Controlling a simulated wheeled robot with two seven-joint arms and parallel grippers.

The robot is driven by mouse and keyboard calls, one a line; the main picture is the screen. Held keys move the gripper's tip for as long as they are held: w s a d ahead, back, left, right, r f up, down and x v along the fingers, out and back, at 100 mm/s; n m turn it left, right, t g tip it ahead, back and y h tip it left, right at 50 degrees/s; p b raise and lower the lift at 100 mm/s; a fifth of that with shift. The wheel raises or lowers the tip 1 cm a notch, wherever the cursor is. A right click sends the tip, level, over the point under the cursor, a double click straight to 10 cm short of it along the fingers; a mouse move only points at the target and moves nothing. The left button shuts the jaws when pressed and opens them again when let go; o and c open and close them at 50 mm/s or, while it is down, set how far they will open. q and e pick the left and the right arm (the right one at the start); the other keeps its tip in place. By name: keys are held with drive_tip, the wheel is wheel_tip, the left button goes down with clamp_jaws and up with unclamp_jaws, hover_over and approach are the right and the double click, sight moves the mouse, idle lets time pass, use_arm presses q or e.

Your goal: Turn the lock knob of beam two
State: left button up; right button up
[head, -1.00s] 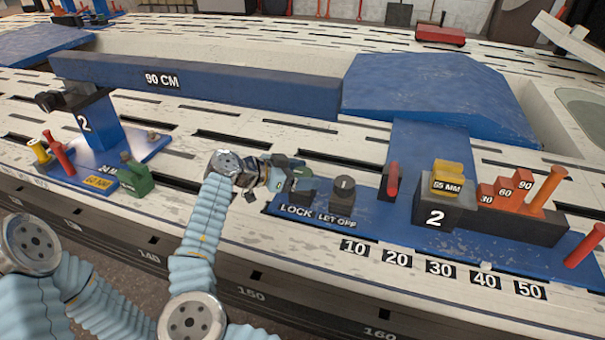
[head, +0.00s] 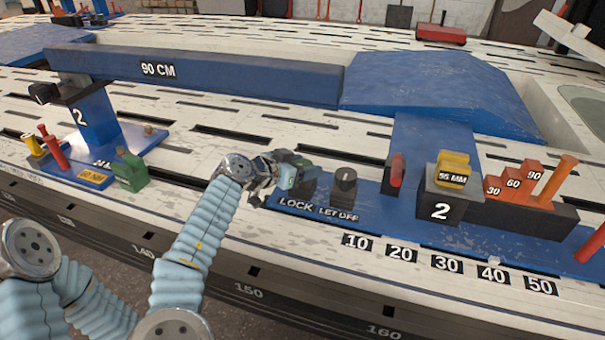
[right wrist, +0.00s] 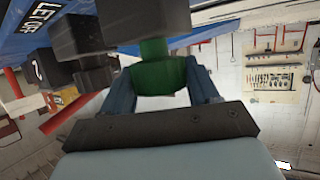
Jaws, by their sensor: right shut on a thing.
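The dark lock knob block (head: 304,187) stands behind the LOCK label (head: 296,204) on the blue base plate of beam two (head: 380,216). My right gripper (head: 294,174) is at this block, coming from the left, and hides much of it. In the right wrist view a green knob (right wrist: 158,76) sits between the two fingers (right wrist: 160,85), which are shut on it; it joins a dark block above. The beam (head: 205,78), marked 90 CM, runs level from the post marked 2 (head: 97,122). My left gripper is not in view.
The LET OFF knob (head: 345,180) stands close to the right of the lock. Farther right are a red lever (head: 396,172), the 55 MM block (head: 452,172) and orange steps (head: 515,184). A green block (head: 130,170) stands by the left post.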

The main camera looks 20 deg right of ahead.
drive_tip(key=shift+s+f+n+t+y+b, duration=0.1)
drive_tip(key=shift+f+n+t+y+b, duration=0.1)
drive_tip(key=shift+n+t+y+b, duration=0.6)
drive_tip(key=shift+r+n+t+y, duration=0.1)
drive_tip(key=shift+n+t+y, duration=0.5)
drive_tip(key=shift+n+t, duration=0.35)
drive_tip(key=n+t+y, duration=0.1)
drive_tip(key=n+y, duration=0.1)
drive_tip(key=n+t+y, duration=0.1)
drive_tip(key=n+y, duration=0.1)
drive_tip(key=shift+r+n+t+y, duration=0.1)
drive_tip(key=shift+n+t+y, duration=0.15)
drive_tip(key=shift+n+y, duration=0.1)
drive_tip(key=shift+r+n+t+y, duration=0.1)
drive_tip(key=shift+n+t+y, duration=0.3)
drive_tip(key=shift+n+y, duration=1.95)
drive_tip(key=o, duration=1)
drive_tip(key=shift+c, duration=0.2)
